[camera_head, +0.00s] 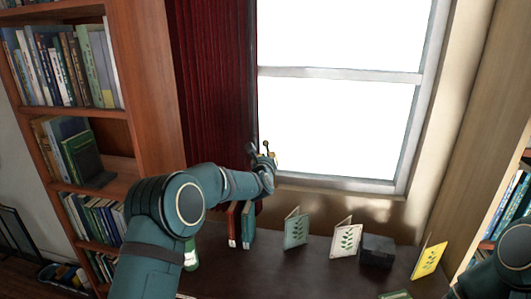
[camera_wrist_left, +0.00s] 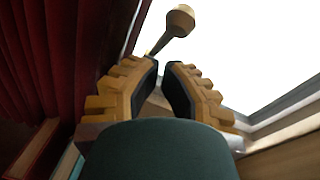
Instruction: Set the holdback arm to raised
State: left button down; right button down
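The holdback arm (camera_head: 265,146) shows as a thin rod with a small round brass knob beside the window's left edge, at the dark red curtain (camera_head: 210,80). In the left wrist view its knob (camera_wrist_left: 181,19) stands beyond the fingertips, and its rod slants down to the left behind them. My left gripper (camera_head: 263,158) is at the holdback arm; in the wrist view its fingers (camera_wrist_left: 161,68) are parted by a narrow gap. I see nothing clearly held between them. The rod's lower end and its mount are hidden. My right gripper is out of view.
A dark table (camera_head: 310,268) below the window carries several standing cards, a dark box (camera_head: 377,250) and upright books (camera_head: 248,224). A wooden bookcase (camera_head: 150,80) stands left of the curtain. Another bookcase (camera_head: 505,215) is at the right edge.

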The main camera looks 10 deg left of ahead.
aim_at(267, 147)
pick_arm(q)
jog(key=shift+w+a+r, duration=0.15)
jog(key=shift+w+r, duration=0.05)
jog(key=shift+r, duration=0.3)
jog(key=shift+w+r+b, duration=0.5)
jog(key=shift+r, duration=0.1)
jog(key=shift+w+r, duration=0.15)
jog(key=shift+r, duration=0.2)
